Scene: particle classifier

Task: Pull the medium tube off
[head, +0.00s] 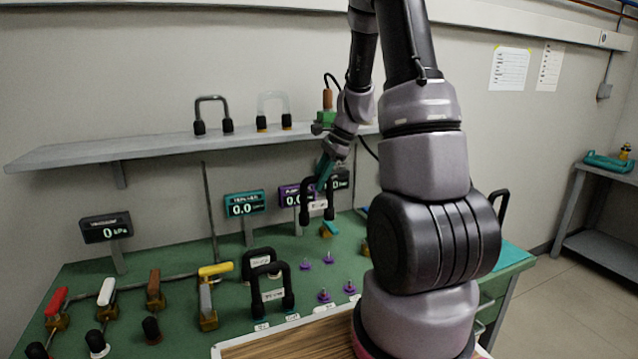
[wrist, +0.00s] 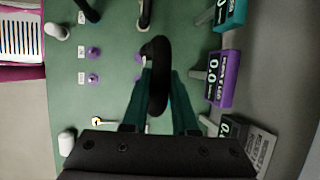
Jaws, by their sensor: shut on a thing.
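A black U-shaped tube (head: 306,199) with a small white label hangs below my gripper (head: 325,177); the label is too small to read, so I cannot tell its size mark. My gripper's teal fingers are shut on it. In the wrist view the tube (wrist: 158,72) shows end-on between the fingertips (wrist: 160,85). It appears to hang above the green bench top, apart from it. Several purple ports (head: 323,296) stand bare on the bench; they also show in the wrist view (wrist: 93,53).
Two more black U-shaped tubes (head: 286,289) stand upright at the bench's front middle. Coloured valve handles (head: 107,291) are at the left. Displays (head: 245,203) stand along the back. A grey shelf (head: 170,150) above holds a grey tube (head: 212,99) and a clear tube (head: 273,96).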

